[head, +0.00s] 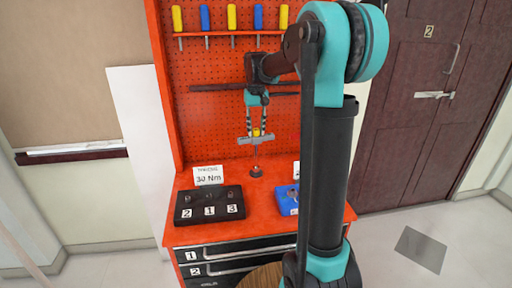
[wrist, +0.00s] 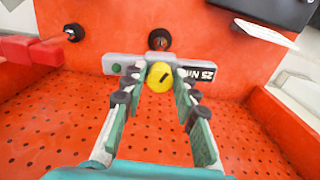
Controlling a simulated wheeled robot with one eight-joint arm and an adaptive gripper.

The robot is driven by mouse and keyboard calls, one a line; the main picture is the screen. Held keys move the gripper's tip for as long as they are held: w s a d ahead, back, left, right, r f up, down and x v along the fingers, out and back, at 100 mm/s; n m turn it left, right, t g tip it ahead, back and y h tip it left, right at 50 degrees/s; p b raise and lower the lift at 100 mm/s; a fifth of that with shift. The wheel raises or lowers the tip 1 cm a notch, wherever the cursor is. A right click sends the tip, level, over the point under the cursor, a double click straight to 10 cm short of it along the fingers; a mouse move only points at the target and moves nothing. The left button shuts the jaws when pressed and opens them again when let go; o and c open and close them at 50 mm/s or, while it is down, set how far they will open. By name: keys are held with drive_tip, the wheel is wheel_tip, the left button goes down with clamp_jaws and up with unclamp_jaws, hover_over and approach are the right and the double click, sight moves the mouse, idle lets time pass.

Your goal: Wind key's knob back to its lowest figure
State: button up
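The key is a grey T-shaped tool whose crossbar (wrist: 122,65) lies across the wrist view, with a green dot at the left and a "25 Nm" label at the right. In the head view the key (head: 244,140) stands upright on the orange bench, its shaft down to a dark round base. Its yellow knob (wrist: 159,77), with a black mark, sits at the crossbar's middle. My gripper (wrist: 161,74) comes from above, fingers on both sides of the knob and close against it; it also shows in the head view (head: 256,132). The fingers hide parts of the crossbar.
A black block (head: 210,205) numbered 2, 1, 3 and a sign (head: 208,175) that seems to read 30 Nm stand left on the bench. A blue box (head: 287,200) is at the right. Coloured screwdrivers hang on the orange pegboard (head: 215,75) behind.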

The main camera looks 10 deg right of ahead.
drive_tip(key=c, duration=0.4)
drive_tip(key=n, duration=0.3)
drive_tip(key=shift+n, duration=0.8)
drive_tip(key=o, duration=0.4)
drive_tip(key=shift+n, duration=0.6)
drive_tip(key=o, duration=0.3)
drive_tip(key=shift+o, duration=0.2)
